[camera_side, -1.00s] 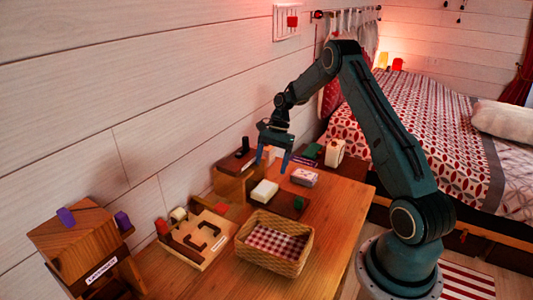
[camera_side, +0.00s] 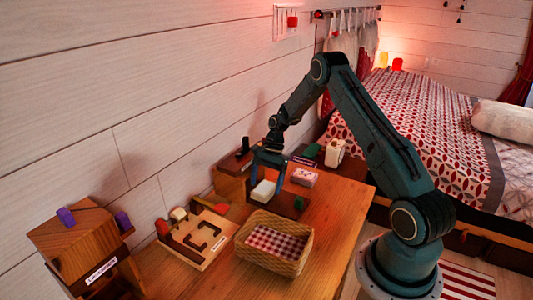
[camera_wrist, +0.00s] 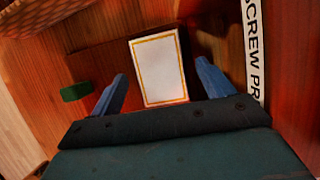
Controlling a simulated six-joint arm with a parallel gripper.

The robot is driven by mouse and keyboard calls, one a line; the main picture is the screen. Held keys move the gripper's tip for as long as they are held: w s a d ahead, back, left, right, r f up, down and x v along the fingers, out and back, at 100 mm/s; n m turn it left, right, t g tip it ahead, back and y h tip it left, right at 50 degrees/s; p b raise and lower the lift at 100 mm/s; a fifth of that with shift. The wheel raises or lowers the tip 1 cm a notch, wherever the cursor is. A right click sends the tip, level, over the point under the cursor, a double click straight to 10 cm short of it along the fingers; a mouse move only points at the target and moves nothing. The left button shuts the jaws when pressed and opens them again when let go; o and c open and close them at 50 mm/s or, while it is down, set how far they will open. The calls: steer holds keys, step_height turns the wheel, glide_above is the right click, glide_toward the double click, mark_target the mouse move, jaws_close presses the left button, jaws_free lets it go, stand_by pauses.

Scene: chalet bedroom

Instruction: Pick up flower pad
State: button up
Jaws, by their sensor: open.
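A white pad with a thin gold border (camera_wrist: 160,68) lies on a dark brown board (camera_wrist: 102,62). In the side view the white pad (camera_side: 263,191) sits near the middle of the desk. I see no flower on its top. A small pink-and-white patterned pad or box (camera_side: 304,177) lies behind and to its right; its print is too small to read. My gripper (camera_side: 266,186) is open, pointing down, low over the white pad with a finger on either side. In the wrist view my gripper (camera_wrist: 162,71) has both fingers apart from the pad.
A wicker basket with checked cloth (camera_side: 247,256) is nearer the camera. A labelled strip (camera_wrist: 252,45) runs along the right in the wrist view. A wooden tray (camera_side: 190,256) is at left.

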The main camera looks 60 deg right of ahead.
steer(key=shift+a+f, duration=0.2)
steer(key=shift+f, duration=0.3)
steer(key=shift+c, duration=0.2)
steer(key=c, duration=1)
